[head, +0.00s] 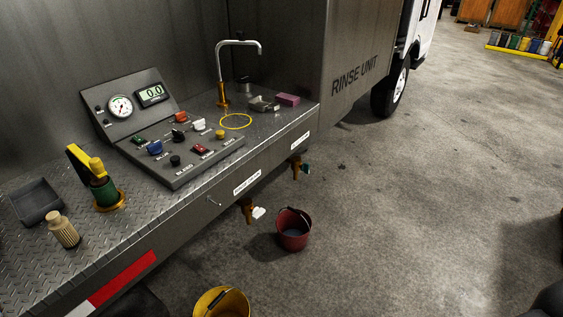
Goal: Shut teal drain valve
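Two brass drain taps hang under the front edge of the metal deck. The farther one (296,166) has a small teal handle (306,168) at its right side. The nearer tap (248,211) has a white handle (259,213). Both handles are too small to tell clearly whether either valve is open or shut. I see no water stream under the teal tap. Neither of my grippers shows in the head view.
A red bucket (293,235) stands on the floor right of the white-handled tap, and a yellow bucket (221,303) stands nearer. The deck (150,215) carries a control panel (165,140), a faucet (239,45) and a green-and-yellow fitting (103,188). The concrete floor to the right is clear.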

